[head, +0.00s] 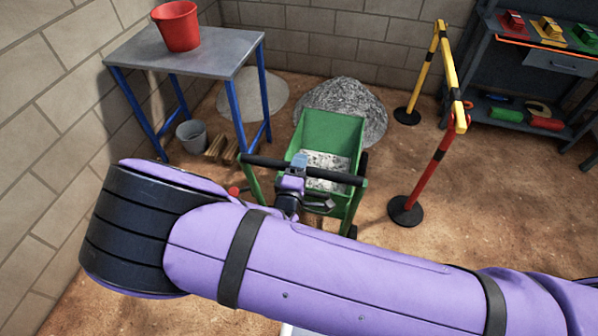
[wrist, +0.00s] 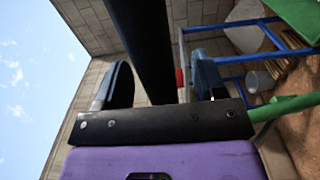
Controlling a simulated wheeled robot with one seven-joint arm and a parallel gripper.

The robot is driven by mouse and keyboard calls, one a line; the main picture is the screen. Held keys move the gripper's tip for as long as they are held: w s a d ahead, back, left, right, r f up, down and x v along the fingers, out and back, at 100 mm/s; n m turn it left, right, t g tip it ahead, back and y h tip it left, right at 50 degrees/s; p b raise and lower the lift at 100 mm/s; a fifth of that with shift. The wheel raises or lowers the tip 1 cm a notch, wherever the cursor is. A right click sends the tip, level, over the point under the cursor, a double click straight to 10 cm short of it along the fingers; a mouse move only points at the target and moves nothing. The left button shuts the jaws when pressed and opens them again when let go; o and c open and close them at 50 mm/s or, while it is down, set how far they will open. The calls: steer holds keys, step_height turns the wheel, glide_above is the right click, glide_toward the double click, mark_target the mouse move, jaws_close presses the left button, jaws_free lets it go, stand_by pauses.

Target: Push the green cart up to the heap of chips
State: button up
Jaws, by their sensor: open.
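The green cart (head: 331,133) stands upright on the dirt floor, with pale grey rubble in its tray and a black push bar (head: 244,160) on the near side. A grey heap of chips (head: 352,92) lies just beyond the cart; the cart hides part of its near edge, so I cannot tell the gap. My gripper (head: 302,172) is at the middle of the push bar. In the wrist view the bar (wrist: 140,35) runs between the two open fingers, not visibly clamped. My purple arm hides the floor nearer to me.
A smooth sandy heap (head: 252,94) lies left of the grey one. A blue-legged table (head: 215,50) with a red bucket (head: 178,26) stands left, a grey bucket (head: 192,136) below it. A red post (head: 428,166) and yellow barrier (head: 452,80) stand right. A shelf (head: 490,60) is farther right.

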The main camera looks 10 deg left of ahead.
jaws_close()
stand_by(0.8)
